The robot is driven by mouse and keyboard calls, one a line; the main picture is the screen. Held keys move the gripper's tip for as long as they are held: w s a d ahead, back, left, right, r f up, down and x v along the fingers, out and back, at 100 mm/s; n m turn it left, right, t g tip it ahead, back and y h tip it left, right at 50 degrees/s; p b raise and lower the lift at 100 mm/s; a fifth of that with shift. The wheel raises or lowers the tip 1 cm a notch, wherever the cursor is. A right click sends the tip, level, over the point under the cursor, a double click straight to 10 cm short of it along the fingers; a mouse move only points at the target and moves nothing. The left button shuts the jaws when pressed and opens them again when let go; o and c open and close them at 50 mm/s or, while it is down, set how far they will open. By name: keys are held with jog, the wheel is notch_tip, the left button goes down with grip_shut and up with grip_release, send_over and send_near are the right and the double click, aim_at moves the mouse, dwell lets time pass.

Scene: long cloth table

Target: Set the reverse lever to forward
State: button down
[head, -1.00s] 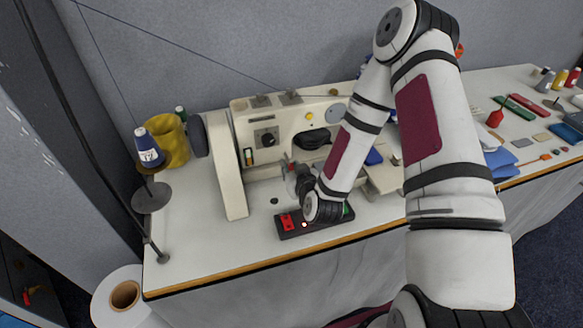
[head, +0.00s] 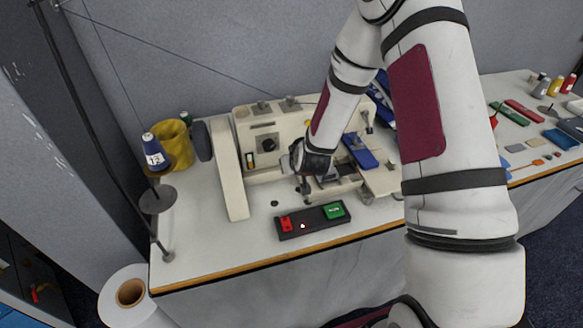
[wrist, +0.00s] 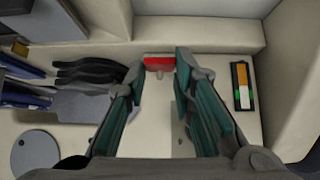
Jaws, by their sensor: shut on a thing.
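The reverse lever shows in the wrist view as a red and white tip (wrist: 159,62) on the cream sewing machine (head: 232,170). My gripper (wrist: 160,70) has its two teal-padded fingers on either side of this tip, and it is shut on it. In the head view my wrist is in front of the machine's face and hides the lever and most of the fingers. A dark slotted plate with orange, white and green marks (wrist: 241,86) is to the right of the lever in the wrist view. Which lever position is forward cannot be told.
A black switch box (head: 310,221) with red and green buttons lies on the table (head: 200,255) in front of the machine. A thread stand with a blue cone (head: 153,150) and a yellow pot (head: 178,146) are at the left. Tools and spools lie at the far right.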

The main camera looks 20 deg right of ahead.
jog(key=shift+w+r+g, duration=0.35)
jog(key=shift+r+g, duration=0.25)
jog(key=shift+g, duration=0.4)
jog(key=c, duration=1.4)
grip_release()
jog(key=shift+o, duration=0.2)
jog(key=v, duration=1.2)
jog(key=shift+w, duration=0.2)
jog(key=shift+r, duration=0.2)
